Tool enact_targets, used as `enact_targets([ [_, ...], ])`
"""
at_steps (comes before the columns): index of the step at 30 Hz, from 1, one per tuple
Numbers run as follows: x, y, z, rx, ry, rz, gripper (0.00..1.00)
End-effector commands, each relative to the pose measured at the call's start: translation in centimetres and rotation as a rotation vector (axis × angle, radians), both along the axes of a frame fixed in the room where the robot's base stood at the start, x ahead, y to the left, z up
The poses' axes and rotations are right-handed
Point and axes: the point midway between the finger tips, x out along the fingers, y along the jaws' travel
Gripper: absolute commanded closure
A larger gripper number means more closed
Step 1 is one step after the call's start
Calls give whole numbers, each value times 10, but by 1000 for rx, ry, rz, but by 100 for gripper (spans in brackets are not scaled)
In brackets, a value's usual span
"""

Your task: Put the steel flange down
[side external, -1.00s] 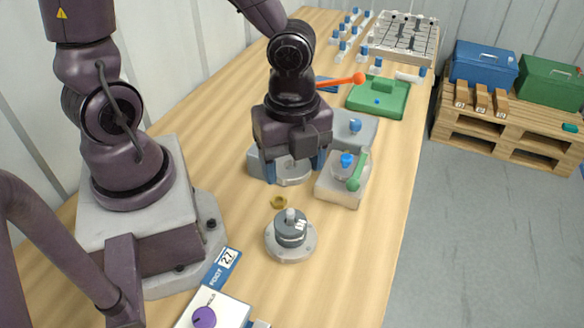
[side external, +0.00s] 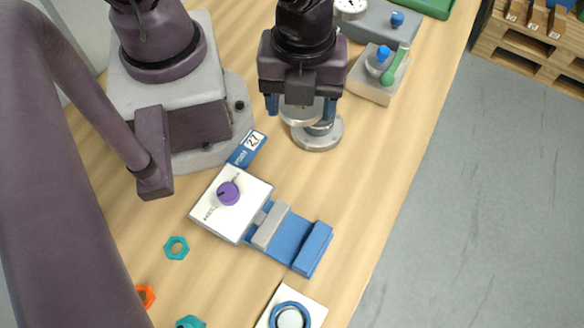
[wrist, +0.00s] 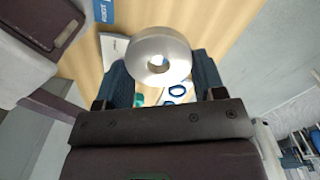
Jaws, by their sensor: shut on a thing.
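The steel flange (side external: 301,115) is a pale round ring held between the two blue fingers of my gripper (side external: 300,104). In the wrist view the flange (wrist: 150,47) shows its round face and central hole, with a finger on each side. A round steel stand (side external: 318,138) is just below and behind the flange in the side view. The flange and my gripper hide most of the stand's upper part. I cannot tell how large the gap between flange and stand is.
A white block with a purple knob (side external: 228,193) and a blue clamp (side external: 290,240) lies nearer the camera. A grey block with a green handle (side external: 395,69) stands at the right. Loose nuts, including a teal one (side external: 176,248), lie at the front left. Bare wood (side external: 370,190) is at the right.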

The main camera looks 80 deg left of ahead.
Motion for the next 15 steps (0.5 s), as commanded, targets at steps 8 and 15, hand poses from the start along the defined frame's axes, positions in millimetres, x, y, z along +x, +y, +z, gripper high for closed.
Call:
enact_targets([
  [8,-26,-14,-31,5,5,-180,68],
  [15,-35,-19,-59,13,11,-320,68],
])
